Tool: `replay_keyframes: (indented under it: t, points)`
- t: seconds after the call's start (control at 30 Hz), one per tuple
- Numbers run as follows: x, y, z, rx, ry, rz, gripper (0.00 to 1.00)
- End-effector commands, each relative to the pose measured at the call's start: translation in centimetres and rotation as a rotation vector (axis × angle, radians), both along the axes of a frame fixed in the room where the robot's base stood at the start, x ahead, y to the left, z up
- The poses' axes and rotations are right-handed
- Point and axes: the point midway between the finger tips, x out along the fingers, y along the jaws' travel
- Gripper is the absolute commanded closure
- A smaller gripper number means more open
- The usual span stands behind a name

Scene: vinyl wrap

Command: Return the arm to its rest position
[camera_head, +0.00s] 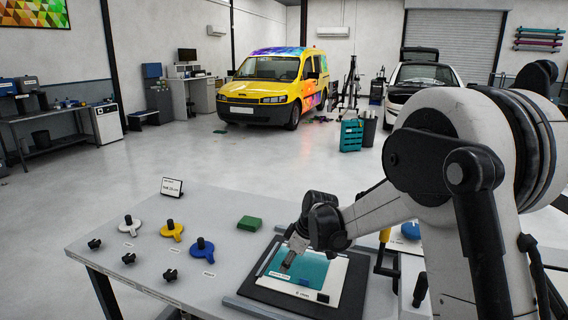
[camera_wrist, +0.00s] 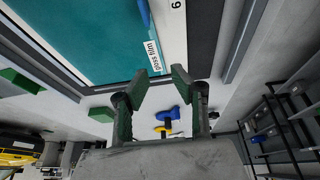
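My arm reaches over the workbench from the right in the head view. My gripper (camera_head: 287,264) points down at the dark-framed board with a teal film sheet (camera_head: 314,266). In the wrist view my gripper (camera_wrist: 160,78) has its two green-padded fingers apart, with nothing between them. The teal film (camera_wrist: 75,35) fills the upper left there, with a "gloss film" label (camera_wrist: 153,56) beyond the fingertips. A blue strip lies on the film beside the label. I cannot tell how high the fingertips are above the board.
White (camera_head: 131,226), yellow (camera_head: 172,231) and blue (camera_head: 202,248) knobbed tools lie on the bench (camera_head: 110,245), with small black knobs in front. A green block (camera_head: 249,223) and a sign (camera_head: 171,187) stand behind.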

Motion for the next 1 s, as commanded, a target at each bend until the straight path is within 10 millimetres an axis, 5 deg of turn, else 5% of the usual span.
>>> replay_keyframes:
  t: [0.37, 0.7, 1.0]
  points:
    - [-4.1, -3.7, 6.5, -0.01, -0.015, -0.188, 0.76]
    - [-10.8, -8.1, 12.8, -0.004, -0.044, -0.434, 0.76]
    - [-17.5, -11.7, 16.2, 0.016, -0.079, -0.644, 0.76]
